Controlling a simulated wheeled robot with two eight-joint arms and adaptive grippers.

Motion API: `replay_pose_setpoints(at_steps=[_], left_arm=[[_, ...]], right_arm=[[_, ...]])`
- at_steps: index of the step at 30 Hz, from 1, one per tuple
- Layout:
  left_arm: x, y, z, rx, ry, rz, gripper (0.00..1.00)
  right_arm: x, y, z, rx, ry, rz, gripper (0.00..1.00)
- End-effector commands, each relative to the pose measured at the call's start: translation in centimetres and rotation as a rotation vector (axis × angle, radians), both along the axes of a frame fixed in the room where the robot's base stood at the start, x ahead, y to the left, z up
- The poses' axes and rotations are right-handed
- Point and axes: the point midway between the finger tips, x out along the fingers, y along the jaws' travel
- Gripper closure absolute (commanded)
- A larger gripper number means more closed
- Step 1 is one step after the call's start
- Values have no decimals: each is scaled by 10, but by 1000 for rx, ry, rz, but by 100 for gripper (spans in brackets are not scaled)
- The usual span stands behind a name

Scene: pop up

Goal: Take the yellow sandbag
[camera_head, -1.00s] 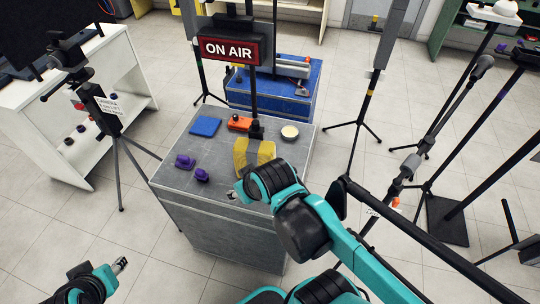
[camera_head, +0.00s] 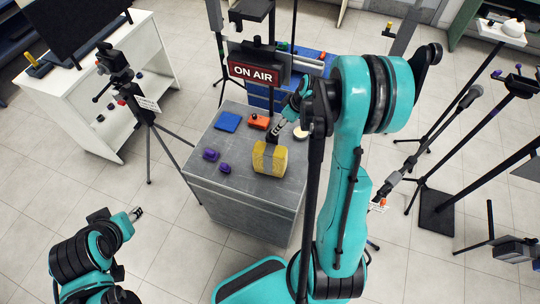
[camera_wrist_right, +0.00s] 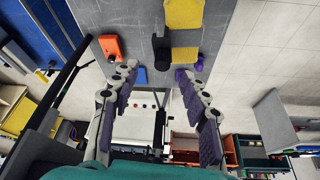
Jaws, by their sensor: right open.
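The yellow sandbag (camera_head: 269,158) lies on the grey top of the cabinet (camera_head: 230,181), near its right side, with a dark band across its middle.
A blue item (camera_head: 227,122), an orange box (camera_head: 258,122), a round pale tin (camera_head: 301,132) and purple pieces (camera_head: 210,154) lie on the cabinet. The ON AIR sign (camera_head: 253,73) stands behind. A tripod (camera_head: 149,113) is left; microphone stands (camera_head: 440,120) are right.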

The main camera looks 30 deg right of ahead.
Motion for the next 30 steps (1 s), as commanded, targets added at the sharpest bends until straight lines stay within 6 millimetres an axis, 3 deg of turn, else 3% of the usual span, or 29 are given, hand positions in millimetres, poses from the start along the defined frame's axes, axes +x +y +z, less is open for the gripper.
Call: replay_pose_setpoints(at_steps=[12, 21, 22, 27, 30], left_arm=[[0, 0, -9, 0, 0, 0, 60], [0, 0, -9, 0, 0, 0, 60], [0, 0, -9, 0, 0, 0, 60], [0, 0, -9, 0, 0, 0, 60], [0, 0, -9, 0, 0, 0, 60]], right_arm=[[17, 15, -54, -2, 0, -2, 54], [19, 16, -60, -2, 0, -2, 54], [19, 16, -60, -2, 0, -2, 57], [19, 16, -60, -1, -1, -2, 100], [20, 16, -60, -1, -1, -2, 100]])
